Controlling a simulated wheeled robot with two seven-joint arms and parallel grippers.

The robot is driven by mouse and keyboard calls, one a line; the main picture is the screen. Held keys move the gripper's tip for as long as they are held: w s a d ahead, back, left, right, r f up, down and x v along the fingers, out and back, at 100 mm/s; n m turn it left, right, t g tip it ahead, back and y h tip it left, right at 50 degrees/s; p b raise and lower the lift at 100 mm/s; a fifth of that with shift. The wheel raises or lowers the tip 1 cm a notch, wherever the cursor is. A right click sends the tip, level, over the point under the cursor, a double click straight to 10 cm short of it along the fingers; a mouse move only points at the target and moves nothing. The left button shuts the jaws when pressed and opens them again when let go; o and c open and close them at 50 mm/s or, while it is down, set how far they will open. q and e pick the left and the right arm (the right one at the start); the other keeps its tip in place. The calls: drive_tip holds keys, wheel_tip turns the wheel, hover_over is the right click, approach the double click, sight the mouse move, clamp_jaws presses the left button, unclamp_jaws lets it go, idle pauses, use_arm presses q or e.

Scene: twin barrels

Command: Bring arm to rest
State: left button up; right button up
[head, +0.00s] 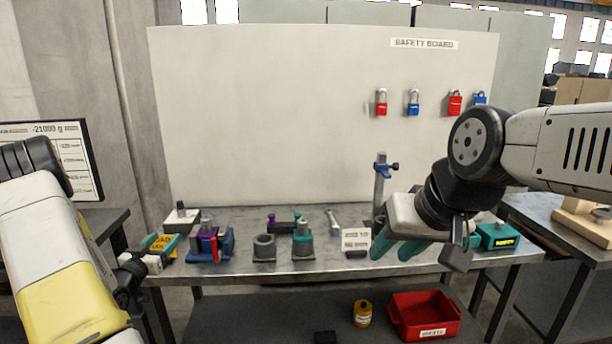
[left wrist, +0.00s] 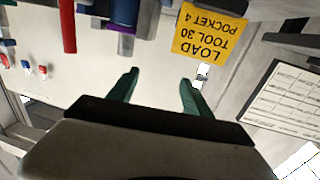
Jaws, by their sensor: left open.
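My left gripper (head: 150,252) is at the left end of the workbench, low over its edge in the head view. In the left wrist view its two green fingers (left wrist: 158,82) stand apart with nothing between them. A yellow load card (left wrist: 205,32) is beyond the fingertips there, and also shows beside the gripper in the head view (head: 163,243). My right gripper (head: 400,248) hangs over the right part of the bench, its teal fingers apart and nothing seen between them. The right arm hides part of the bench behind it.
The workbench (head: 310,268) carries a blue fixture (head: 211,247), a grey cup (head: 264,247), a teal-topped barrel (head: 303,240), a post (head: 380,190) and a placard (head: 356,240). The safety board (head: 270,120) holds several padlocks. Below are a red bin (head: 425,312) and a yellow can (head: 363,313).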

use_arm(q)
drive_tip(key=w+d+r+g+y, duration=0.1)
drive_tip(key=d+r+g, duration=0.15)
drive_tip(key=r, duration=0.35)
drive_tip(key=w+d+r+g+y, duration=0.1)
drive_tip(key=d+r+g, duration=0.1)
drive_tip(key=d+r, duration=0.25)
drive_tip(key=s+d+r+g, duration=0.2)
drive_tip(key=s+d+r, duration=0.5)
drive_tip(key=s+d+g+h, duration=0.1)
drive_tip(key=s+d, duration=0.3)
drive_tip(key=s, duration=0.4)
drive_tip(key=s+d+r+g+h, duration=0.1)
drive_tip(key=s+d+g, duration=0.1)
drive_tip(key=s+d, duration=0.3)
drive_tip(key=s+d+r+g+h, duration=0.1)
drive_tip(key=s+d, duration=0.4)
drive_tip(key=s, duration=0.7)
drive_tip(key=shift+s+d+g, duration=0.15)
drive_tip(key=shift+s+g, duration=0.2)
drive_tip(key=shift+g, duration=0.3)
drive_tip(key=shift+c, duration=0.2)
